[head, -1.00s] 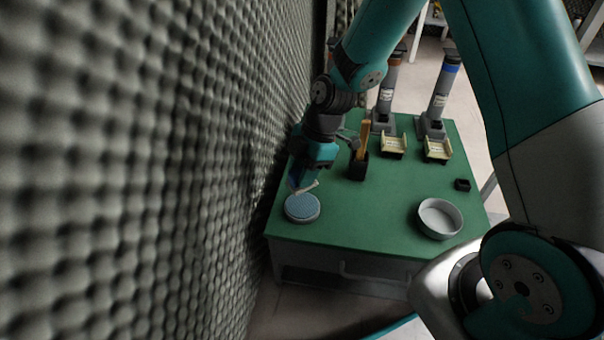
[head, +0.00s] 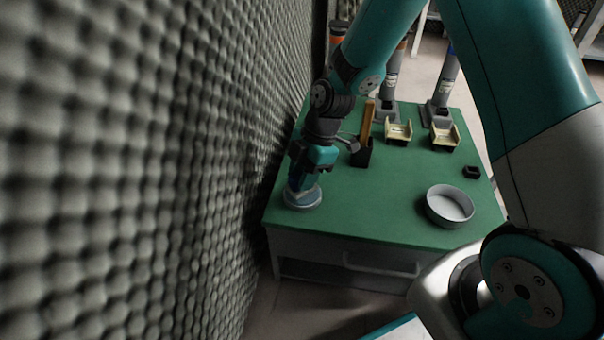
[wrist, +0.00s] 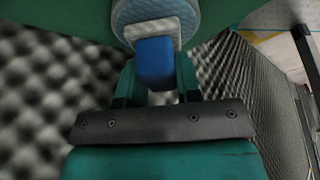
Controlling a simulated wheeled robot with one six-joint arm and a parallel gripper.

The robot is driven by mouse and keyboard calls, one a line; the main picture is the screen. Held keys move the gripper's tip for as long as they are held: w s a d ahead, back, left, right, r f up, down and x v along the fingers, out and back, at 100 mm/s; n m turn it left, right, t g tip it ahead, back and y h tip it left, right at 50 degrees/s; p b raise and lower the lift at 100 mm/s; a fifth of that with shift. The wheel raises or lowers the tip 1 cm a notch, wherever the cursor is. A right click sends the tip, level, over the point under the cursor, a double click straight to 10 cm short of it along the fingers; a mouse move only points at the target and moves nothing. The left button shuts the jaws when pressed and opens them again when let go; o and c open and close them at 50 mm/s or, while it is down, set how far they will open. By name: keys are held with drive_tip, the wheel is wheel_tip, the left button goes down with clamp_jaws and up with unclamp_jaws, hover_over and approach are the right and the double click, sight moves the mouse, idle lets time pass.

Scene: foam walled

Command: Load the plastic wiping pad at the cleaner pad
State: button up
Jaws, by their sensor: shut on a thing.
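The wiping pad, a blue block (wrist: 155,62) on a pale flat plate (wrist: 156,29), is between my gripper's fingers (wrist: 156,80) in the wrist view. The cleaner pad is a round, pale blue disc with a grey rim (head: 315,202) at the table's near left corner; it also shows at the top of the wrist view (wrist: 191,12). In the head view my gripper (head: 302,178) points down over this disc, shut on the blue block. The plate overlaps the disc in the wrist view. The gripper hides much of the disc, so I cannot tell whether they touch.
A foam wall (head: 130,170) runs close along the left. On the green table (head: 375,205) stand a grey bowl (head: 436,214), a small black box (head: 472,172), a dark holder (head: 362,156) with an upright stick, and two cream trays (head: 398,136) by grey cylinders. The table's front middle is clear.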

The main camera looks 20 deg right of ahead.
sight(293, 178)
drive_tip(key=shift+f, duration=0.5)
idle(2.0)
drive_tip(key=shift+r, duration=0.1)
wheel_tip(293, 178, up, 7)
drive_tip(key=p, duration=0.6)
idle(0.3)
